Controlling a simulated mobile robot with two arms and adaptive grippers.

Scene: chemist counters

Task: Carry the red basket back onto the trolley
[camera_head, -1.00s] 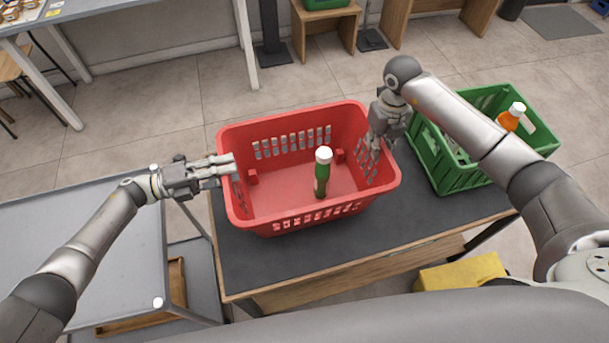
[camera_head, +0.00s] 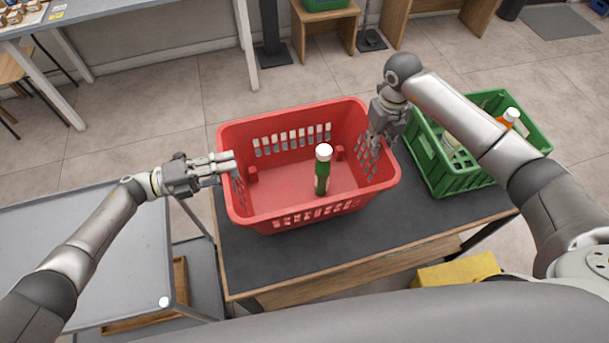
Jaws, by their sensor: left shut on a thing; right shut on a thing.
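The red basket (camera_head: 300,218) is over the dark-topped table, and I cannot tell whether its base touches the top. A green bottle with a white cap (camera_head: 322,172) stands upright inside it. My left gripper (camera_head: 232,166) is shut on the basket's left rim. My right gripper (camera_head: 376,142) is shut on the basket's right rim, its fingertips partly hidden against the wall. The grey trolley (camera_head: 95,262) is at the lower left, its visible top bare, partly behind my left arm.
A green crate (camera_head: 445,180) with bottles, one orange (camera_head: 508,120), stands on the dark table (camera_head: 250,262) close to the basket's right. A yellow box (camera_head: 455,272) is low at the front right. A narrow gap separates trolley and table. A counter (camera_head: 75,12) is at the back left.

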